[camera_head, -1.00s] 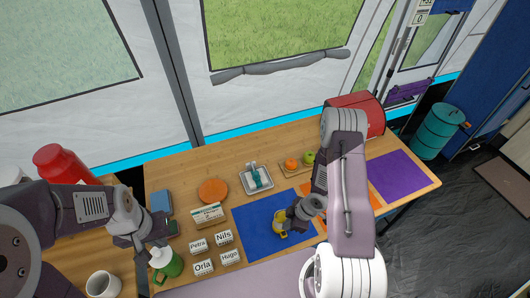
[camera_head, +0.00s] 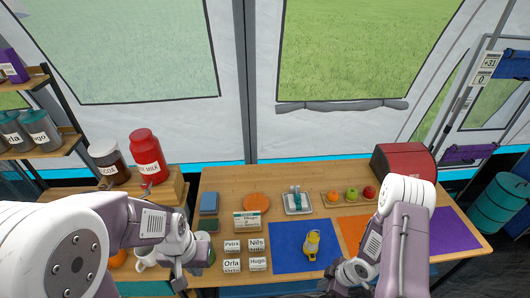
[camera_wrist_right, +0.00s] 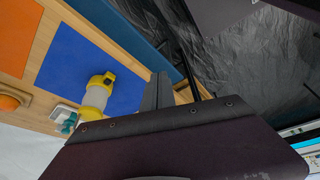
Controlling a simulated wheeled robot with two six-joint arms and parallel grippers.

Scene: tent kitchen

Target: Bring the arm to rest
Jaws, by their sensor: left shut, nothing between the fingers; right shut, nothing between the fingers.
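My right gripper (camera_head: 345,281) is shut and empty at the front edge of the table, just in front of the blue mat (camera_head: 283,262). Its closed fingers (camera_wrist_right: 158,92) also show in the right wrist view. A yellow lantern-like item (camera_head: 312,245) stands upright on the blue mat, apart from the right gripper; it also shows in the right wrist view (camera_wrist_right: 97,97). My left gripper (camera_head: 185,279) is shut and empty at the table's front left, near a white mug (camera_head: 147,260) and left of the name blocks.
Name blocks (camera_head: 257,264) stand left of the blue mat. Behind are an orange disc (camera_head: 256,202), a grey tray (camera_head: 297,212) and a board with fruit (camera_head: 348,204). An orange mat (camera_head: 354,228), a purple mat (camera_head: 452,231) and a red box (camera_head: 403,162) are to the right.

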